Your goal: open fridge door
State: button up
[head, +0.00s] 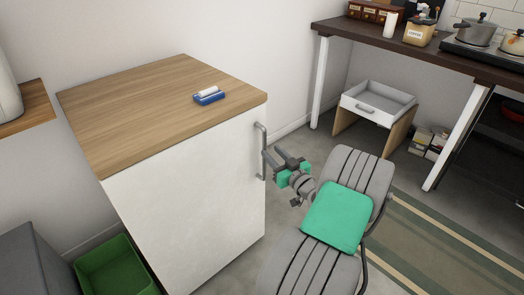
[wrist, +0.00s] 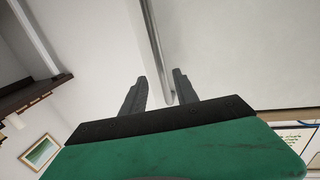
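The fridge (head: 195,190) is a white cabinet with a wooden top, and its door is closed. Its metal handle (head: 261,150) stands upright at the right edge of the front. My gripper (head: 277,158) is beside the handle, with its fingers pointing at it. In the wrist view, my gripper (wrist: 159,74) has its two dark fingers apart. The handle bar (wrist: 155,45) runs down between them, with its lower end near the finger bases. Neither finger is clearly pressed on the bar. In the head view, the exact contact is too small to tell.
A blue-and-white item (head: 209,96) lies on the fridge top. A green bin (head: 118,268) stands at the lower left. A dark counter (head: 400,49) with pots is at the back right, with a white drawer unit (head: 377,106) below. A striped rug (head: 440,240) lies right of my arm.

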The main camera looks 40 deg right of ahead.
aim_at(265, 147)
jog(key=w, duration=0.5)
jog(key=shift+w+d, duration=0.2)
jog(key=shift+d, duration=0.05)
jog(key=shift+c, duration=0.3)
grip_shut()
dwell(0.8)
